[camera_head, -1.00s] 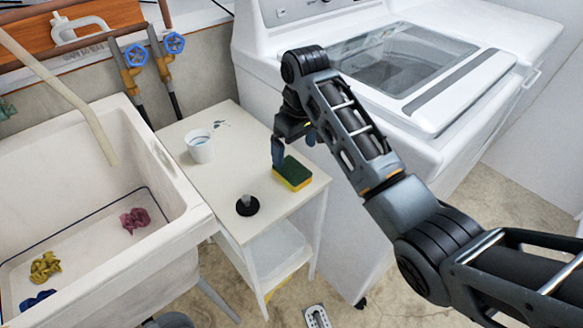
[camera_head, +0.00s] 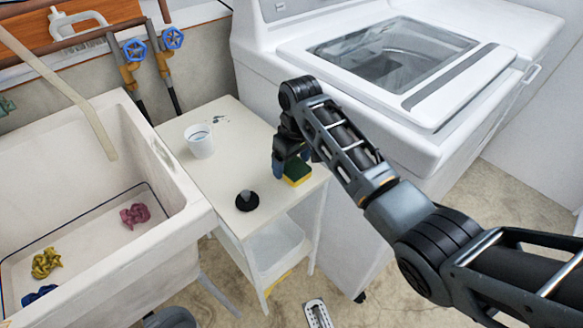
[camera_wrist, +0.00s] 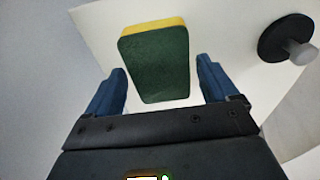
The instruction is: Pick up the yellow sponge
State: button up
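The sponge (camera_head: 297,172) is yellow with a dark green top and lies near the front right corner of the small white table (camera_head: 228,167). In the wrist view the sponge (camera_wrist: 157,62) shows its green face up, with a yellow strip along its far edge. My gripper (camera_head: 283,174) is low over the table at the sponge and partly covers it in the head view. In the wrist view my gripper (camera_wrist: 157,85) is open, with one blue finger on each side of the sponge's near part. A gap shows between each finger and the sponge.
A black plunger-like item (camera_head: 247,201) stands on the table left of the sponge; it also shows in the wrist view (camera_wrist: 282,38). A white cup (camera_head: 199,141) stands further back. The washing machine (camera_head: 440,120) is close on the right, the sink (camera_head: 180,215) on the left.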

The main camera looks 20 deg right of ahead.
aim_at(292, 165)
jog(key=c, duration=0.8)
notch_tip(292, 165, up, 10)
jog(key=shift+r, duration=0.1)
jog(key=shift+c, duration=0.2)
jog(key=o, duration=0.4)
jog(key=c, duration=0.4)
jog(key=shift+o, duration=0.2)
